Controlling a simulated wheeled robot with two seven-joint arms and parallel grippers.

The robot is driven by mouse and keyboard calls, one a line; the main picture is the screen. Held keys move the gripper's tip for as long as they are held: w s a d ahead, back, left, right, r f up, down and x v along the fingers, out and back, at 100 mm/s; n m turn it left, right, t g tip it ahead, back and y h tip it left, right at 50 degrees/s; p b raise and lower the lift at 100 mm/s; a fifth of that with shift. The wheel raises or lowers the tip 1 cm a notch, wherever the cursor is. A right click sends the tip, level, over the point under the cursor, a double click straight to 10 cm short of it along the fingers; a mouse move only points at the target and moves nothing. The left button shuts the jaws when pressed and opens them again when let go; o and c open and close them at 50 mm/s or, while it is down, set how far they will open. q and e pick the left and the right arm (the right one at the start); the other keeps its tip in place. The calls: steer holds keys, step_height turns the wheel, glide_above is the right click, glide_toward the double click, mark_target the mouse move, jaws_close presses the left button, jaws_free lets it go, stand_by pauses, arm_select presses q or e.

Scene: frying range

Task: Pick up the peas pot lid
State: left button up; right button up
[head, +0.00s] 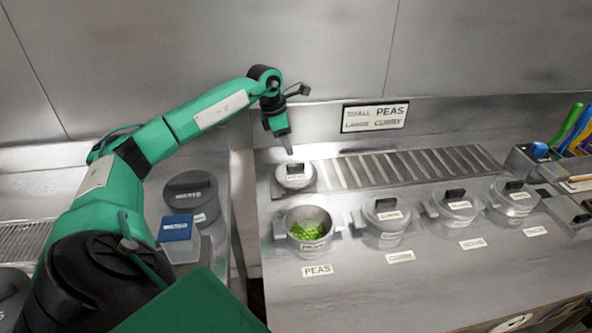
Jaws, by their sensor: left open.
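The peas pot lid (295,178), a round silvery lid with a dark handle, lies on the left end of the slatted metal rack behind the peas pot. The peas pot (309,231) stands uncovered with green peas in it, behind a label reading PEAS. My left gripper (288,150) points down just above the lid's handle, open and apparently empty. Whether its fingertips touch the handle cannot be told. My right gripper is not in view.
Several lidded pots, such as the nearest one (383,217), stand in a row to the right. A dark-lidded pot (191,192) and a blue-lidded container (178,238) stand left of the counter gap. Utensil bins (532,162) are at far right. The slatted rack (410,166) is clear right of the lid.

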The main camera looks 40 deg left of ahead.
mark_target(295, 164)
arm_select(q)
steer(key=x, duration=0.2)
steer(key=shift+w+f, duration=0.15)
steer(key=shift+f, duration=0.1)
steer(key=shift+f+p, duration=0.4)
steer(key=shift+f, duration=0.05)
steer(key=p+x, duration=0.1)
steer(key=x, duration=0.2)
steer(key=shift+w+f+p, duration=0.15)
steer(key=shift+f+p, duration=0.15)
steer(key=shift+p, duration=0.05)
steer(key=shift+w+d+f, duration=0.1)
steer(key=shift+f, duration=0.45)
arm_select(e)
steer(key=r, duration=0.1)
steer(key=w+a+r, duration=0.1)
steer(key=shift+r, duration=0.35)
arm_select(q)
jaws_close()
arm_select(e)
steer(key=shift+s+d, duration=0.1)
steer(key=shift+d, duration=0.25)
